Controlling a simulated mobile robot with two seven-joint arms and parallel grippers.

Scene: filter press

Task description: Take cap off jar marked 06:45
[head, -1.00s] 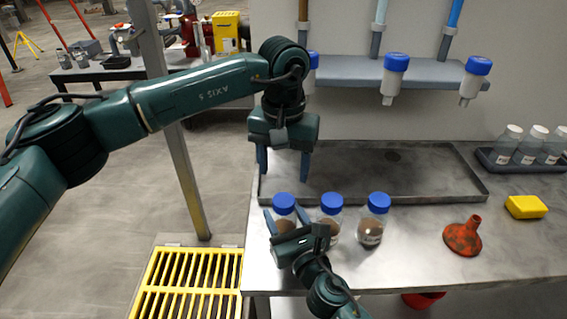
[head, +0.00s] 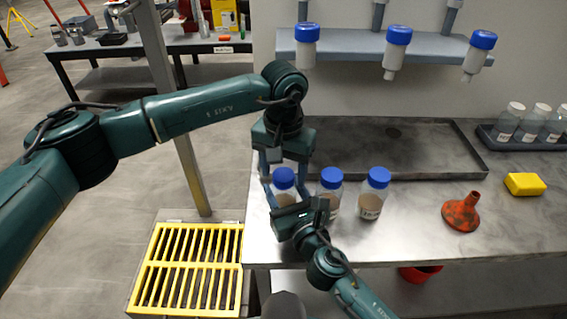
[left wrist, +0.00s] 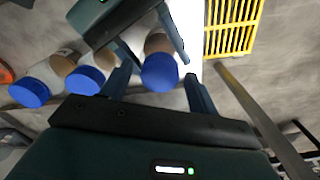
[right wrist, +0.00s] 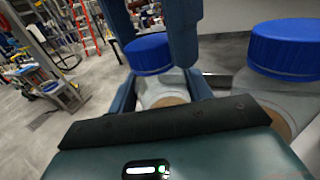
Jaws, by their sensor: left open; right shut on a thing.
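Three clear jars with blue screw caps and brown contents stand in a row near the front edge of the steel table. My right gripper (head: 295,200) is shut on the body of the left jar (right wrist: 160,92), which is upright. My left gripper (head: 284,176) points down over that jar, open, with its fingers on either side of the jar's blue cap (head: 284,176). The left wrist view shows this cap (left wrist: 160,72) between the fingers, with no clear contact. The middle jar (head: 331,182) and right jar (head: 371,200) are free. The time marks on the labels are not legible.
An orange funnel (head: 461,212) and a yellow block (head: 525,184) lie to the right. A shallow tray (head: 420,150) is behind the jars. Bottles hang from a grey rack (head: 350,54) at the wall. A holder (head: 495,161) carries white-capped bottles.

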